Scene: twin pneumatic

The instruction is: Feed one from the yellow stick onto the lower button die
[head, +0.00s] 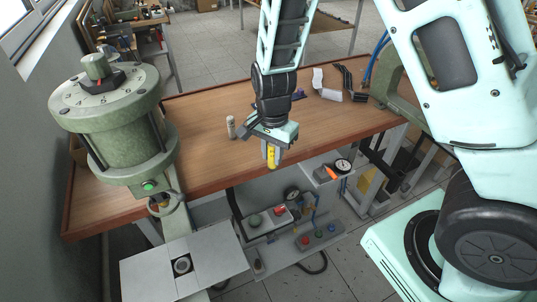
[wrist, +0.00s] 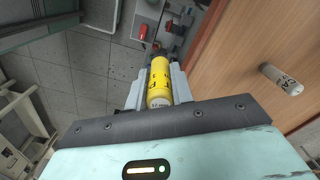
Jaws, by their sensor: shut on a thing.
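My gripper (head: 270,153) is shut on the yellow stick (head: 271,157), a short yellow cylinder with dark lettering and a pale end. It is held beyond the near edge of the wooden bench. In the wrist view the yellow stick (wrist: 160,83) lies between the two grey fingers. A small round die (head: 182,265) shows among pale plates at the lower left, below the green press (head: 115,125); I cannot tell whether it is the lower button die. My gripper is above and to the right of it, well apart.
A pale lettered stick (head: 231,127) stands on the wooden bench (head: 200,112), left of my gripper. Below the bench edge are a grey control box with coloured buttons (head: 318,238) and gauges (head: 342,165). Black and white parts (head: 325,88) lie at the bench's back right.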

